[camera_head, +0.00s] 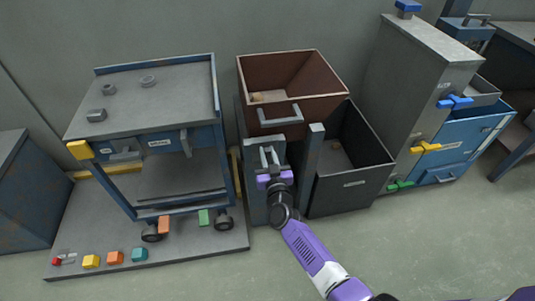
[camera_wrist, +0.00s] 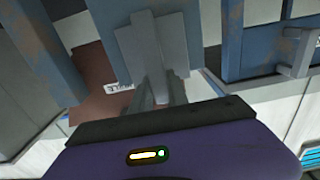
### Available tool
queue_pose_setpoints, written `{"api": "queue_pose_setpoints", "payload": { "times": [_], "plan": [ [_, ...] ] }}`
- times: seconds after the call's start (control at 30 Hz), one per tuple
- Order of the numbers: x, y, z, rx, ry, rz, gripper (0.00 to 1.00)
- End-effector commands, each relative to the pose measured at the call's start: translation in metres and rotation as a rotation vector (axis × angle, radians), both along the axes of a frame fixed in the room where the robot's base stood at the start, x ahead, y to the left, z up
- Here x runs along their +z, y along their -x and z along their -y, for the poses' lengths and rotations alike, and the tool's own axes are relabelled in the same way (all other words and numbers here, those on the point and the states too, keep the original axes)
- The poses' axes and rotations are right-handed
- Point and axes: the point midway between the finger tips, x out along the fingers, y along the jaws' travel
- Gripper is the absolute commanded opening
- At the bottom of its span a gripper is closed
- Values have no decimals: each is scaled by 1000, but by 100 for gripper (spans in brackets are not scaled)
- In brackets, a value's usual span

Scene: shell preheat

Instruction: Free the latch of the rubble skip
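A rust-brown skip (camera_head: 325,108) with a pale bar handle (camera_head: 281,117) stands behind a narrow blue-grey post (camera_head: 255,203). A dark grey skip (camera_head: 349,186) stands to its right; the skip labels are too small to read. My gripper (camera_head: 268,156) is at the top of the post, below and in front of the brown skip, its two fingers pointing toward the post. In the wrist view, my fingers (camera_wrist: 160,92) are at the lower end of a grey bar-like piece (camera_wrist: 153,42), possibly the latch. Whether they touch or grip it cannot be told.
A blue-framed cart (camera_head: 145,105) stands left on a grey platform (camera_head: 95,225) with several coloured blocks. A tall grey cabinet (camera_head: 416,85) and blue bin (camera_head: 462,150) stand right, with coloured latches. A second upright post (camera_head: 312,165) is close to my gripper's right. The front floor is clear.

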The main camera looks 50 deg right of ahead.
Motion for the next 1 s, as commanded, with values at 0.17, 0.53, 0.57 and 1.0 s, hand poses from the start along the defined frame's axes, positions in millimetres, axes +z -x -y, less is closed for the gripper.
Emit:
{"api": "queue_pose_setpoints", "payload": {
  "times": [0.17, 0.53, 0.57, 1.0],
  "plan": [
    [0, 0, 0, 0, 0, 0, 0],
    [0, 1, 1, 0, -48, 34, 0],
    [0, 1, 1, 1, -59, 41, 0],
    [-4, 8, 11, 0, -357, 244, 0]
  ]
}}
